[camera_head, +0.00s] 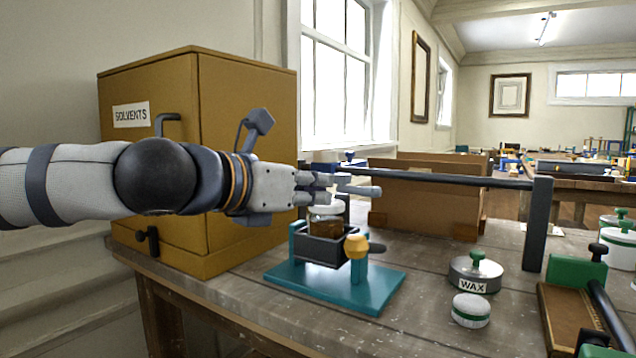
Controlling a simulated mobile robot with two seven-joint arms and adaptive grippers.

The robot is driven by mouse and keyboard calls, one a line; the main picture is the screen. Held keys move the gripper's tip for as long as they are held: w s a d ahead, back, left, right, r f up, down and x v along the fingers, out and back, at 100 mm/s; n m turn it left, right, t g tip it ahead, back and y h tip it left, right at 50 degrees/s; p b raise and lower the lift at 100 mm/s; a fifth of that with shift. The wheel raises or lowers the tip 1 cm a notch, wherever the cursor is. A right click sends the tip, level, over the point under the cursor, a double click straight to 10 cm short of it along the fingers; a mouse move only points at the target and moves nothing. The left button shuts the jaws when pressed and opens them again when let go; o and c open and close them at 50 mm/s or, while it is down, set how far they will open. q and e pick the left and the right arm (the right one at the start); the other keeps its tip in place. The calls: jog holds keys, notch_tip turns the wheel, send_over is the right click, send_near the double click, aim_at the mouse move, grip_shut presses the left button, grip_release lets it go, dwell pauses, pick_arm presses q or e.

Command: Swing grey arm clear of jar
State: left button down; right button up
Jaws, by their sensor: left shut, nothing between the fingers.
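The grey arm (450,179) is a long dark bar that runs level from a dark upright post (537,225) at the right toward my left gripper. The jar (324,226) is brownish with a pale lid and sits in a dark holder on a teal base. My left gripper (362,188) comes in from the left, shut and empty, in front of the bar's left end and just above the jar in the picture. I cannot tell whether it touches the bar. My right gripper is not in view.
A mustard cabinet (150,85) labelled SOLVENTS stands behind my left arm. A wooden box (425,205) stands behind the bar. The WAX tin (474,276) and a small white tin (471,311) stand right.

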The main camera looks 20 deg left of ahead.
pick_arm(q)
notch_tip(320, 180, up, 2)
jog(key=y+p, duration=0.1)
jog(key=p, duration=0.3)
jog(key=n, duration=0.1)
send_near(363, 192)
jog(key=f+x, duration=0.1)
jog(key=x, duration=0.5)
jog(key=shift+w+d+r, duration=0.1)
jog(key=shift+w+r, duration=0.05)
jog(key=shift+w, duration=0.25)
jog(key=shift+r, duration=0.2)
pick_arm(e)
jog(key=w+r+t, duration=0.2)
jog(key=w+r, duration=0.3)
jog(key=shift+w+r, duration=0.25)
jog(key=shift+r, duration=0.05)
